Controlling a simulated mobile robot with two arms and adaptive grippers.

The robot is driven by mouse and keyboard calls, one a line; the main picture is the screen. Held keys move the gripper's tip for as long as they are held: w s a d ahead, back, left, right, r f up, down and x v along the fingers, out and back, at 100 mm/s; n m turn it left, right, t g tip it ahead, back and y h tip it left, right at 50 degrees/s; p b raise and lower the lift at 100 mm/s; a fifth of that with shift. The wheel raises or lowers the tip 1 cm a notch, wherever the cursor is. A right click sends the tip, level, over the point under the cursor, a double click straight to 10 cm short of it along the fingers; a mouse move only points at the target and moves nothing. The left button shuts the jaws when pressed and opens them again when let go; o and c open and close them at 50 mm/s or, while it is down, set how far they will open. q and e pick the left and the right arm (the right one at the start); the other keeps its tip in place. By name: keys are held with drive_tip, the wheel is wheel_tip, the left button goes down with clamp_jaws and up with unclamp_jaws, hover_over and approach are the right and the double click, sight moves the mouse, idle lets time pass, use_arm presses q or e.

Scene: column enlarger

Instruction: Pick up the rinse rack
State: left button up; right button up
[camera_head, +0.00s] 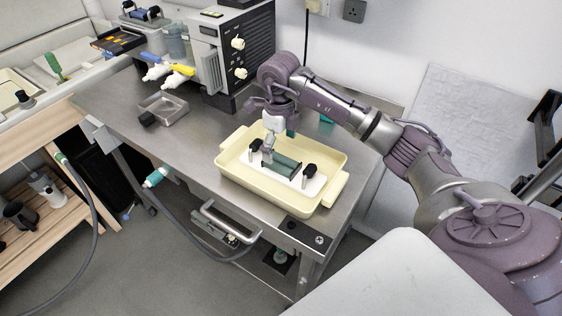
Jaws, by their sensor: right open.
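A cream tray (228,171) with a handle at its right end stands on the steel table. In it is what looks like the rinse rack, a white plate (315,186) with upright black-topped posts (310,170) and a dark green cylindrical part (284,165). My right gripper (268,148) points down over the left part of this rack, with its fingers open and close to the left post. The gripper hides part of the rack, and I cannot tell if it touches. My left gripper is not in view.
The steel table (190,150) is clear left of the tray. A small metal dish (172,111) and a black-fronted enlarger unit (235,50) stand farther back. A hose with a teal nozzle (157,177) hangs at the table's front. A white wall is close behind.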

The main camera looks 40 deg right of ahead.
sight(282, 162)
drive_tip(key=f, duration=0.1)
drive_tip(key=f+p, duration=0.1)
drive_tip(key=f, duration=0.1)
drive_tip(key=shift+s+d+f, duration=0.15)
drive_tip(key=shift+d, duration=0.15)
wheel_tip(282, 162, down, 2)
drive_tip(key=shift+a+f+p, duration=0.15)
drive_tip(key=shift+f+p, duration=0.1)
drive_tip(key=shift+p, duration=0.25)
drive_tip(key=shift+f, duration=0.55)
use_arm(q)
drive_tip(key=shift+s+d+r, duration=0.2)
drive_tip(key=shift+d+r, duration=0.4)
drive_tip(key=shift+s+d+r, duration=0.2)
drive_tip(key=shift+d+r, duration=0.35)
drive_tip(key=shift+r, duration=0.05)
use_arm(e)
drive_tip(key=shift+s, duration=0.1)
drive_tip(key=c, duration=1.3)
clamp_jaws()
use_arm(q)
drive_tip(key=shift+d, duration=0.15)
use_arm(e)
drive_tip(key=shift+f, duration=0.1)
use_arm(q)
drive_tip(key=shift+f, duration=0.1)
